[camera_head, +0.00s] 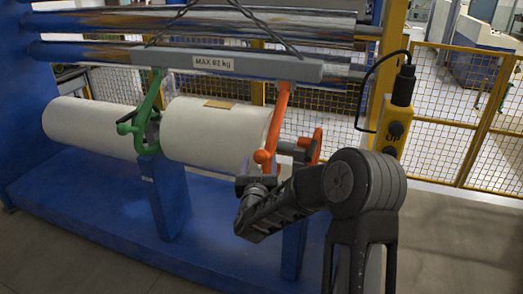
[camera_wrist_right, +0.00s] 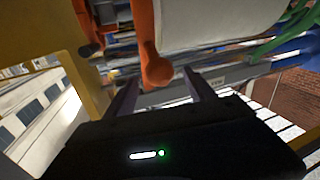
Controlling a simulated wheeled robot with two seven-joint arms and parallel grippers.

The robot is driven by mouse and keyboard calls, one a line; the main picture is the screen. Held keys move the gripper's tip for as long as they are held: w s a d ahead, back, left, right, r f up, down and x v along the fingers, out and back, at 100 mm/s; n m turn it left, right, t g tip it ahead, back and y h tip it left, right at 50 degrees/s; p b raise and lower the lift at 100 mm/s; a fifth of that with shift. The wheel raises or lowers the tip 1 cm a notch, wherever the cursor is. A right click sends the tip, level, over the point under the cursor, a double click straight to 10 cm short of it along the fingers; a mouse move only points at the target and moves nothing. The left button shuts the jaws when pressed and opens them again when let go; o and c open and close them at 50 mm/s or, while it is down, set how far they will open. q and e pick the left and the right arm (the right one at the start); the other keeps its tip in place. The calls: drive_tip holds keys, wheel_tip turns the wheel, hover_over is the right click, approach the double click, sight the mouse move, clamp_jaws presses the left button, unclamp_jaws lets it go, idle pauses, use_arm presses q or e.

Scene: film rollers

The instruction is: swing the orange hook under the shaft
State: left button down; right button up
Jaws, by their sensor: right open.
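The orange hook (camera_head: 276,125) hangs from the right part of the grey lifting beam (camera_head: 232,64), at the right end face of the white roll (camera_head: 212,130). Its lower end carries a round orange knob (camera_head: 262,157). My right gripper (camera_head: 257,185) is just below the knob in the head view. In the right wrist view the knob (camera_wrist_right: 157,70) shows between the two open fingers (camera_wrist_right: 158,95), apart from both as far as I can see. The grey shaft (camera_head: 291,149) sticks out of the roll's right end behind the hook. My left gripper is out of view.
A green hook (camera_head: 137,115) hangs at the roll's left end, with another white roll (camera_head: 88,125) beyond it. Blue posts (camera_head: 165,195) stand below. An orange bracket (camera_head: 313,147) sits right of the shaft. A yellow control box (camera_head: 395,125) hangs at the right.

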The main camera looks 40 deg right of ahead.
sight(261, 150)
drive_tip(key=p+x, duration=0.2)
drive_tip(key=x, duration=0.4)
drive_tip(key=shift+w+d+r, duration=0.1)
drive_tip(key=shift+w+d, duration=0.45)
drive_tip(key=shift+w, duration=0.1)
drive_tip(key=shift+c, duration=0.5)
clamp_jaws()
